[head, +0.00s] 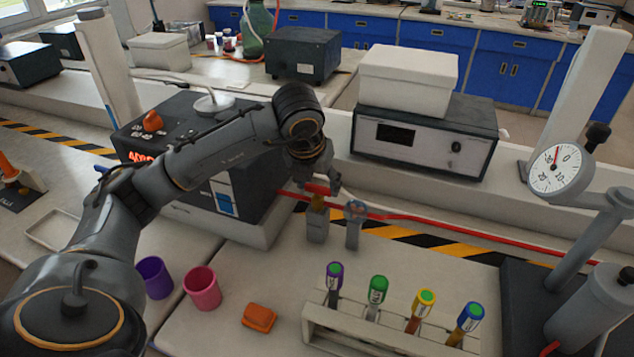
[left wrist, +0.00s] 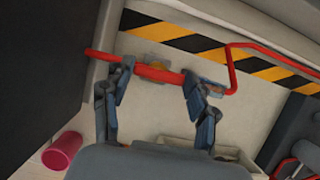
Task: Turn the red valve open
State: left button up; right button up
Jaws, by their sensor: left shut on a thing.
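The red valve (head: 317,188) has a short red handle above a yellow-orange piece on a grey post (head: 317,228). My left gripper (head: 320,186) reaches down over it from above. In the left wrist view, the red handle (left wrist: 156,73) lies between the two fingers of my left gripper (left wrist: 159,69), one finger near each end. The gripper is shut on it. The fingers partly hide the handle's ends, and I cannot tell its exact angle to the pipe. My right gripper is not in view.
A red pipe (head: 430,219) runs right from the valve. A second grey post (head: 353,232) stands close by. A test-tube rack (head: 390,338), orange block (head: 259,317), pink cup (head: 202,288) and purple cup (head: 155,278) are in front. A round gauge (head: 556,170) stands at right.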

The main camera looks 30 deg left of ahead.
pick_arm(q)
jog(key=o, duration=1.1)
jog(key=shift+o, duration=0.2)
jog(key=v, duration=1.2)
